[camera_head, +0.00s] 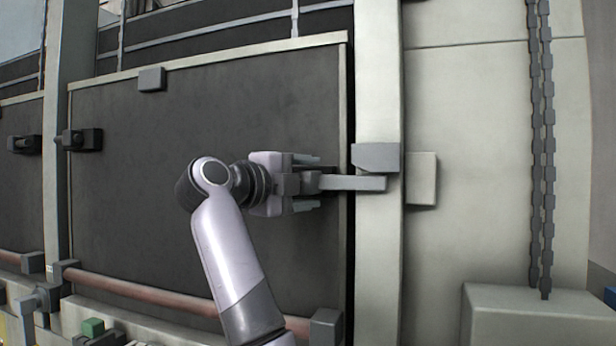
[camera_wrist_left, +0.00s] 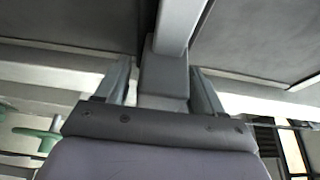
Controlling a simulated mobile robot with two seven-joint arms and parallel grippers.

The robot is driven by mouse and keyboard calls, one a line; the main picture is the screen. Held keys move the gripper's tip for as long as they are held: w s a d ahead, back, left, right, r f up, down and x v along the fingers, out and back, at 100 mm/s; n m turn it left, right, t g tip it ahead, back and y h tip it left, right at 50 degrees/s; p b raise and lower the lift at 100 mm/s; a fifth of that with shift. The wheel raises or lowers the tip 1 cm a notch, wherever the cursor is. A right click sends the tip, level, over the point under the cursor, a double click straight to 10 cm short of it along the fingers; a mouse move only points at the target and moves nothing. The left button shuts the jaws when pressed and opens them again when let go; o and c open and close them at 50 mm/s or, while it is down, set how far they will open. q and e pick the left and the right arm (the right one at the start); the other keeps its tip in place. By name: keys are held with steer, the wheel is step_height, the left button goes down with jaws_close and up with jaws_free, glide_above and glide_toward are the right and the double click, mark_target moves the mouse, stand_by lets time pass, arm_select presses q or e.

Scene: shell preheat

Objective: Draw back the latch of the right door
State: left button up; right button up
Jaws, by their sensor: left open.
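The right door (camera_head: 150,200) is a wide dark panel with a pale frame, and it stands shut against the pale post (camera_head: 378,90). Its latch has a light grey bar (camera_head: 353,183) that reaches from the door's right edge across the front of the post, just below a grey block (camera_head: 376,157). My left gripper (camera_head: 305,183) is at the latch's dark handle block (camera_head: 311,182). In the left wrist view, the open fingers (camera_wrist_left: 160,70) stand either side of the grey handle block (camera_wrist_left: 165,85), with the bar (camera_wrist_left: 178,22) beyond. Firm contact cannot be told. My right gripper is out of view.
A reddish pipe (camera_head: 140,292) runs along the bottom of the door. Chains (camera_head: 545,150) hang at the right above a pale box (camera_head: 535,315). A pale block (camera_head: 422,178) sits right of the post. Dark fittings (camera_head: 80,140) are on the door's left edge.

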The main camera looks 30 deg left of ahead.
arm_select(q)
steer(key=shift+w, duration=0.3)
jaws_close()
steer(key=shift+s+a+r+b, duration=0.15)
steer(key=shift+a+r+b, duration=0.1)
steer(key=shift+a, duration=0.2)
steer(key=shift+s+a+r+b, duration=0.15)
steer(key=shift+a+r+b, duration=0.1)
steer(key=shift+a, duration=0.2)
steer(key=shift+s+a+r+b, duration=0.1)
steer(key=shift+s+a+b, duration=0.15)
steer(key=shift+a, duration=0.25)
steer(key=shift+s+a+f, duration=0.1)
steer(key=shift+a+f, duration=0.1)
steer(key=shift+a, duration=0.4)
steer(key=shift+s+a+f, duration=0.1)
steer(key=shift+a+f, duration=0.05)
steer(key=shift+a, duration=0.5)
steer(key=shift+s+a+f, duration=0.1)
steer(key=shift+a+f, duration=0.1)
steer(key=shift+a, duration=0.4)
